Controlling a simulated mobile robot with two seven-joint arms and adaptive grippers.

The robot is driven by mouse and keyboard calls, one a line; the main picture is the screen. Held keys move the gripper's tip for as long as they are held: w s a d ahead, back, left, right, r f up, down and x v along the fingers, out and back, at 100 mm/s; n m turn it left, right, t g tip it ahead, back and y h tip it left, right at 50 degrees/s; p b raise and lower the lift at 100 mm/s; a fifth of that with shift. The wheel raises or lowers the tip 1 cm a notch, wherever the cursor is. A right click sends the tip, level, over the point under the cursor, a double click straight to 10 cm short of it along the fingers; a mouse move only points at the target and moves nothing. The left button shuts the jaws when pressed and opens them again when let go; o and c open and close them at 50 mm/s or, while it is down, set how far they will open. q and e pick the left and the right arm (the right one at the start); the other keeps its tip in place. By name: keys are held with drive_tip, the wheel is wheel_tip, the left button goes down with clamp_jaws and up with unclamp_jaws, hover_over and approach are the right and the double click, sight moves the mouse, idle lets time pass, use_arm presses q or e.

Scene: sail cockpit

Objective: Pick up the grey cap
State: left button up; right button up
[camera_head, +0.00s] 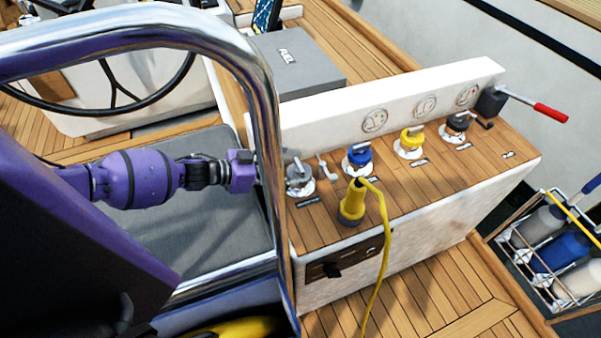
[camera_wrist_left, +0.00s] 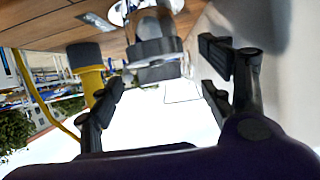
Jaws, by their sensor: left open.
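The grey cap (camera_head: 299,180) sits on a round chrome fitting at the near left end of the wooden console top. A blue cap, a yellow cap and a dark cap stand along the row to its right. My left gripper (camera_head: 283,166) is at the left side of the grey cap, partly hidden by the chrome rail. In the left wrist view the grey cap (camera_wrist_left: 155,50) is ahead, between the directions of the two spread, empty fingers (camera_wrist_left: 165,88). Whether a finger touches it I cannot tell. My right gripper is not in view.
The chrome rail (camera_head: 268,130) passes close in front of my left wrist. A yellow plug (camera_head: 352,205) with a cable stands near the blue cap (camera_head: 359,160). The white back panel (camera_head: 400,95) rises behind the caps. A red-handled lever (camera_head: 549,112) is at the far right.

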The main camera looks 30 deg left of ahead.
sight(297, 169)
use_arm(q)
drive_tip(key=x, duration=0.2)
drive_tip(key=shift+d+f+b, duration=0.25)
drive_tip(key=shift+f+b, duration=0.1)
drive_tip(key=shift+f, duration=0.05)
drive_tip(key=shift+w+d, duration=0.15)
drive_tip(key=shift+w, duration=0.15)
drive_tip(key=shift+r, duration=0.15)
drive_tip(key=shift+c, duration=0.5)
drive_tip(key=c, duration=1.1)
drive_tip(key=shift+c, duration=0.2)
